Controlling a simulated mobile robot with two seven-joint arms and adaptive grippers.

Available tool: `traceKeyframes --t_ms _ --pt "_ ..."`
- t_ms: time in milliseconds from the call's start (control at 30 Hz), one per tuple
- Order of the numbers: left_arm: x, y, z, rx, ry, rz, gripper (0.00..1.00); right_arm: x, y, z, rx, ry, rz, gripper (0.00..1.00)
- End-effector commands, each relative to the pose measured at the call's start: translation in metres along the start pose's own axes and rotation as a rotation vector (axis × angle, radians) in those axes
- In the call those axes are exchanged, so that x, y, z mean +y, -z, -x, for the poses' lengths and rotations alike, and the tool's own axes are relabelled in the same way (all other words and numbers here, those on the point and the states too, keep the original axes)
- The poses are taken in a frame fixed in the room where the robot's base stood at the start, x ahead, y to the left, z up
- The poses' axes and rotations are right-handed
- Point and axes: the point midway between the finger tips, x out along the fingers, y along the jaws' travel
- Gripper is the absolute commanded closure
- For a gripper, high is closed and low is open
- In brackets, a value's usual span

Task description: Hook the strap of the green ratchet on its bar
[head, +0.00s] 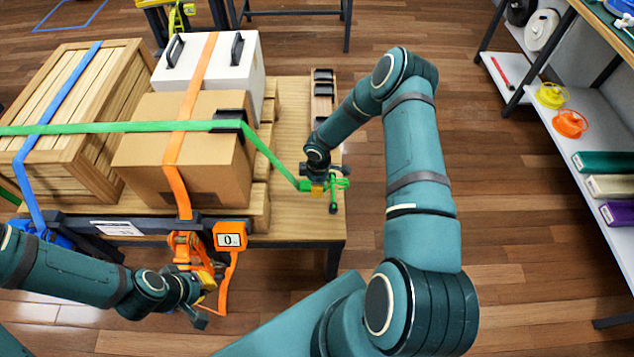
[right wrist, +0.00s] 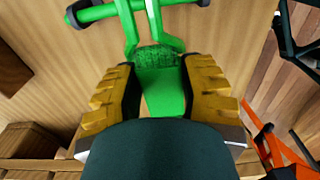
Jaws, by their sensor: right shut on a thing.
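The green strap (head: 90,129) runs from the left edge across the crate and cardboard box, over a black corner guard (head: 232,119), then down to my right gripper (head: 317,188). The right gripper is shut on the green hook (right wrist: 160,88) at the strap's end, between its yellow finger pads. In the right wrist view the hook's two prongs overlap a green bar (right wrist: 100,12) with black ends; I cannot tell whether they are around it. The bar also shows in the head view (head: 339,183). My left gripper (head: 203,300) is open beside the orange ratchet (head: 188,250). The green ratchet is not clearly visible.
An orange strap (head: 195,85) crosses the cardboard box (head: 130,145) and white case (head: 250,70). A blue strap (head: 50,100) crosses the wooden crate (head: 115,70). A shelf (head: 590,215) stands at the right, with free floor (head: 500,200) between.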

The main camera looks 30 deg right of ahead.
Motion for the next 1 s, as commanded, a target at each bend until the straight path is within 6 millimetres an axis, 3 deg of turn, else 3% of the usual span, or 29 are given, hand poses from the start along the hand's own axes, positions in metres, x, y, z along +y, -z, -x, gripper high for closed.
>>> traceKeyframes --t_ms 600,1000 --pt "-0.013 0.001 -0.035 0.01 0.0 -0.004 1.0 0.001 -0.001 -0.041 -0.001 -0.001 0.001 1.0" --pt "-0.015 0.003 -0.042 0.015 0.0 -0.004 1.0 0.001 -0.002 -0.049 0.0 -0.001 0.0 1.0"
